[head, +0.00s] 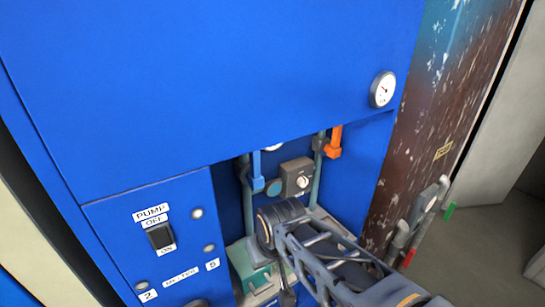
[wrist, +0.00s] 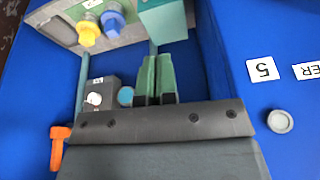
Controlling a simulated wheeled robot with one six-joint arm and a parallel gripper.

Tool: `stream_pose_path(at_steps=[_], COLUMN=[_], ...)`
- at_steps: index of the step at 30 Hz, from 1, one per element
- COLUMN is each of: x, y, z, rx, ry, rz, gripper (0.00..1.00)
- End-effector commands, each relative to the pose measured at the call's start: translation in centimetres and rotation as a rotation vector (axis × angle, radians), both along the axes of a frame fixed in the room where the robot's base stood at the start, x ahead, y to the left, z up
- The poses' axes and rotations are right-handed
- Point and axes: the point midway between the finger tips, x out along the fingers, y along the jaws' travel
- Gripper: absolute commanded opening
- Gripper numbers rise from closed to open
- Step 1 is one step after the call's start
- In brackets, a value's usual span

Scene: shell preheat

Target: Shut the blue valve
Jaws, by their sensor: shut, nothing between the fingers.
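The blue valve (head: 257,172) has a light-blue lever on the left vertical pipe inside the recess of the blue cabinet. Its lever stands upright, along the pipe. In the wrist view I cannot make out the blue valve; my gripper's dark body covers the middle and bottom. My gripper (wrist: 158,60) shows two green fingers pressed together, with nothing between them. In the head view my wrist is in front of the recess, below and to the right of the blue valve, and the fingers are hidden. I cannot tell any contact with the valve.
An orange valve (head: 334,142) is on the right pipe. Between the pipes are a grey box with a knob (head: 298,178) and a teal disc (head: 274,187). Yellow (wrist: 88,33) and blue (wrist: 112,20) knobs sit on the recess's bottom unit. A pump switch panel (head: 160,235) stands left.

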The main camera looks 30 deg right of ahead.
Motion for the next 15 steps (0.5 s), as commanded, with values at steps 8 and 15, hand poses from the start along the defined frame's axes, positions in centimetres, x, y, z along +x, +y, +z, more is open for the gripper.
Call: stream_pose_path(at_steps=[8,15], x=[4.7,13.0], y=[-1.3,-8.5], z=[1.4,6.4], rx=[0.42,1.065], ry=[0.197,0.132], rz=[-0.246,-0.364], gripper=[0.0,0.0])
